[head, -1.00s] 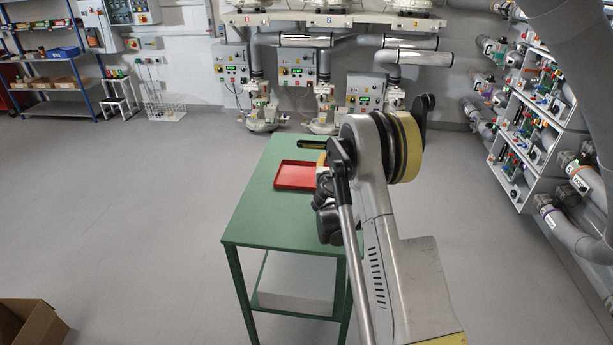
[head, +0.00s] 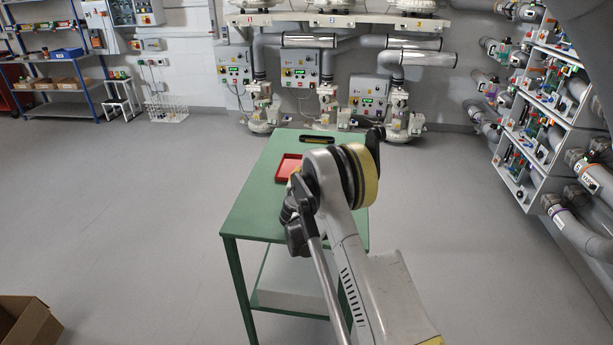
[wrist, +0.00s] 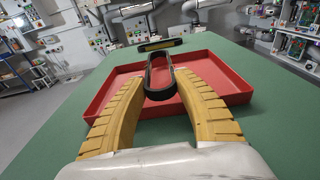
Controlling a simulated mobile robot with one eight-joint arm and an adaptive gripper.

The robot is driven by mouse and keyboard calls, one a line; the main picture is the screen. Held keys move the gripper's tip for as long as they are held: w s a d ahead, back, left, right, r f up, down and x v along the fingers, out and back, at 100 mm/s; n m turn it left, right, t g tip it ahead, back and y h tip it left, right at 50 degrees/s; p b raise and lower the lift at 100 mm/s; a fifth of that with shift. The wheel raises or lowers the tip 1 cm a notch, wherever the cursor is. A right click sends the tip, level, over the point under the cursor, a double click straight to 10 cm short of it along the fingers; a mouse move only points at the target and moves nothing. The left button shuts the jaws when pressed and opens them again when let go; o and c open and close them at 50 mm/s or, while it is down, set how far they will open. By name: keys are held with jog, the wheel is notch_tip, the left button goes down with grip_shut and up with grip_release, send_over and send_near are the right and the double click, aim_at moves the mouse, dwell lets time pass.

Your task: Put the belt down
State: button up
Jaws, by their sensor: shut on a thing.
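In the wrist view, my gripper (wrist: 158,84) has its two curved yellow fingers closed on the belt (wrist: 159,72), a narrow black loop. The belt extends forward from the fingertips, over the red tray (wrist: 215,62). I cannot tell whether the belt touches the tray floor. The tray lies on the green table (wrist: 270,125). In the head view, the red tray (head: 285,167) is partly hidden behind my arm. My arm also hides the belt and most of the gripper there.
A dark, slim object with a yellow strip (head: 317,139) lies on the table behind the tray. The table's left part (head: 255,215) is clear. Blower machines (head: 327,105) stand along the back wall. A shelf of valves and pipes (head: 540,110) stands at right.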

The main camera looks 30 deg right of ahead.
jog(key=o, duration=1.1)
jog(key=shift+f, duration=0.1)
jog(key=shift+o, duration=0.2)
